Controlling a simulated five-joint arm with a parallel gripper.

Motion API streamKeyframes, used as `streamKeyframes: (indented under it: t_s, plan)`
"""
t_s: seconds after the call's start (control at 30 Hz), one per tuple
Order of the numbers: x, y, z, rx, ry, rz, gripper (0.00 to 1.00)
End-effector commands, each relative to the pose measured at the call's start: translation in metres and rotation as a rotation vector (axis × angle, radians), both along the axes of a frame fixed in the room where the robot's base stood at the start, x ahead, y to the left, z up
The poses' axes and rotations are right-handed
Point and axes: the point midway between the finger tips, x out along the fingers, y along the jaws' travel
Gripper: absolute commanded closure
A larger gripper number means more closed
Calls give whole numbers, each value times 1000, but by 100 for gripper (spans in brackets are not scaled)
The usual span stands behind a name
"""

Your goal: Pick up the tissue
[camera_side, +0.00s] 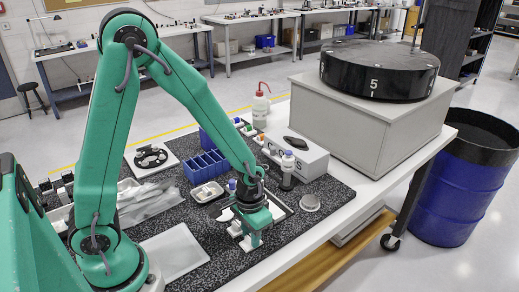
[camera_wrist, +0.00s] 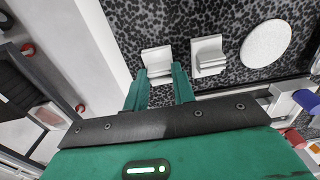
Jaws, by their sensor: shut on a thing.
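My gripper (camera_side: 250,242) is low over the front part of the speckled dark mat (camera_side: 335,190). In the wrist view, its two green fingers (camera_wrist: 160,88) are on either side of a small white folded piece (camera_wrist: 158,56), which looks like the tissue. The gripper is shut on it. The fingers hide part of this piece, and I cannot tell whether it is clear of the mat. A second white piece (camera_wrist: 208,56) of similar shape stands just to the right, apart from the fingers. In the side view, the wrist and fingers largely cover both.
A round pale disc (camera_side: 310,202) lies to the right of the gripper. A light tray (camera_side: 172,253) lies to the left. The table's front edge is close.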

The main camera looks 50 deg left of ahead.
Motion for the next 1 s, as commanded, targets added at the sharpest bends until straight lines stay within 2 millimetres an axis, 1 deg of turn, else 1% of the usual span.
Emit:
streamKeyframes:
  t_s: [0.27, 0.47, 0.67, 0.87, 1.0]
  plan:
    - [0, 0, 1, 0, 0, 0, 95]
    - [0, 0, 6, 0, -1, 0, 95]
    - [1, 0, 21, -1, -4, 0, 95]
    - [1, 0, 43, -1, -5, 0, 95]
    - [-14, -17, 54, -1, -3, -6, 95]
